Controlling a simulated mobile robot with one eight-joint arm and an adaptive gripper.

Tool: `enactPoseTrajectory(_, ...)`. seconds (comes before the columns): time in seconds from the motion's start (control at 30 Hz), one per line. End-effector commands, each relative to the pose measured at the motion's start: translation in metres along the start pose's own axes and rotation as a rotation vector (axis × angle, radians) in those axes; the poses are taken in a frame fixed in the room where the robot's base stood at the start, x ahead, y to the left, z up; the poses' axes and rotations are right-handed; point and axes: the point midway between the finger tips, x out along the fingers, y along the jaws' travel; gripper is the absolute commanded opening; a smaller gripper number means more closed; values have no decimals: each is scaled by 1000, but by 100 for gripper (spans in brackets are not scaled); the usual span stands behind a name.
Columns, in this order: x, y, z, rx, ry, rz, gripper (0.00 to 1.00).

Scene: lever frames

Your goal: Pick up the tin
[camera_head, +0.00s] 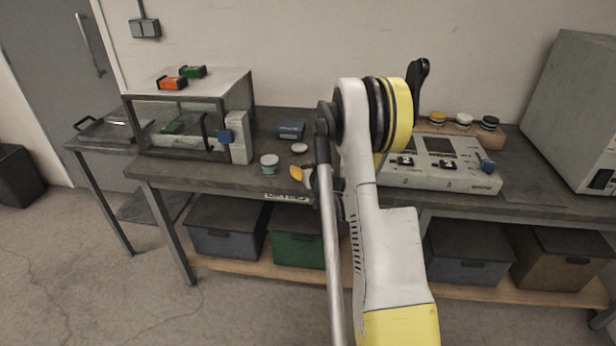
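My arm rises through the middle of the view and covers part of the bench.
A glass-sided case (188,90) stands left on the workbench (210,176), with orange and green blocks on top. A blue box (291,130) lies behind the tins. A control panel (440,165), several small round containers and a large grey cabinet (572,110) stand right. Storage bins fill the lower shelf.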

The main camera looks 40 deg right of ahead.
Motion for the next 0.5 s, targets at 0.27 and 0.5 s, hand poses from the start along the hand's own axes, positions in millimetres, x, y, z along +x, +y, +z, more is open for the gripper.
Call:
enactPoseTrajectory(0.27,7,0,-1,0,0,0,75)
enactPoseTrajectory(0.5,7,0,-1,0,0,0,16)
